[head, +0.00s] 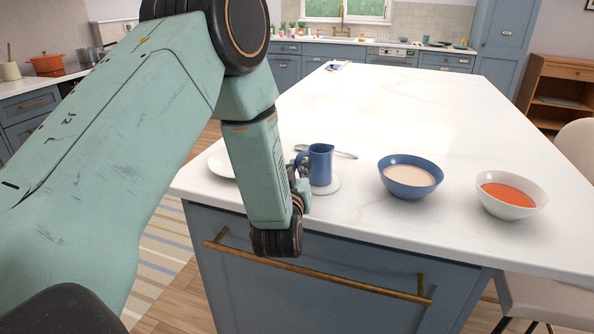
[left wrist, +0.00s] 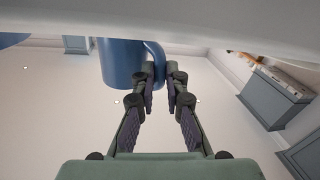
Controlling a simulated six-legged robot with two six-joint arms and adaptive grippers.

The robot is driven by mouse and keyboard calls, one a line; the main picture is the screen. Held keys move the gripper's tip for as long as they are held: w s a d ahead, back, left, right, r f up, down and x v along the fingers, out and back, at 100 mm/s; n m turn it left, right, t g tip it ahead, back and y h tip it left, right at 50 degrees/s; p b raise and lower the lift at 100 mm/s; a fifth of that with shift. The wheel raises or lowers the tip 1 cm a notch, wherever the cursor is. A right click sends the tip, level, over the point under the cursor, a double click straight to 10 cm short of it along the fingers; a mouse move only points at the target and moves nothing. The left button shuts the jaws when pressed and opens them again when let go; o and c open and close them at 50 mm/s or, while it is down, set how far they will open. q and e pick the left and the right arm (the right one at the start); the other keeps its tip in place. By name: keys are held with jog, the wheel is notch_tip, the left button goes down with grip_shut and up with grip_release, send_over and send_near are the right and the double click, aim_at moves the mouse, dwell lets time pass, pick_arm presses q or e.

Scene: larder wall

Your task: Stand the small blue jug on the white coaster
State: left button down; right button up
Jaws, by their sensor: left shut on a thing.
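The small blue jug (head: 320,163) is upright over the white coaster (head: 333,188) near the front edge of the island. Its base looks on or just above the coaster; I cannot tell whether they touch. My left gripper (head: 301,170) is at the jug's left side, partly hidden by my own arm. In the left wrist view the jug (left wrist: 120,62) appears upside down, and the gripper's fingers (left wrist: 161,78) are shut on its handle. My right gripper is in neither view.
A spoon (head: 340,153) lies behind the jug. A white plate (head: 221,164) is to the left, partly behind my arm. A blue bowl (head: 410,190) of pale food and a white bowl (head: 511,208) of orange soup stand to the right. The worktop (head: 430,110) behind is mostly clear.

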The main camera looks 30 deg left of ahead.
pick_arm(q)
jog(key=shift+w+d+r, duration=0.15)
jog(key=shift+d, duration=0.2)
jog(key=shift+s+a+f, duration=0.15)
jog(key=shift+s+f, duration=0.05)
jog(key=c, duration=1.7)
grip_release()
jog(key=shift+a, duration=0.1)
jog(key=shift+o, duration=1.6)
jog(key=shift+w, duration=0.1)
jog(key=shift+r, duration=0.1)
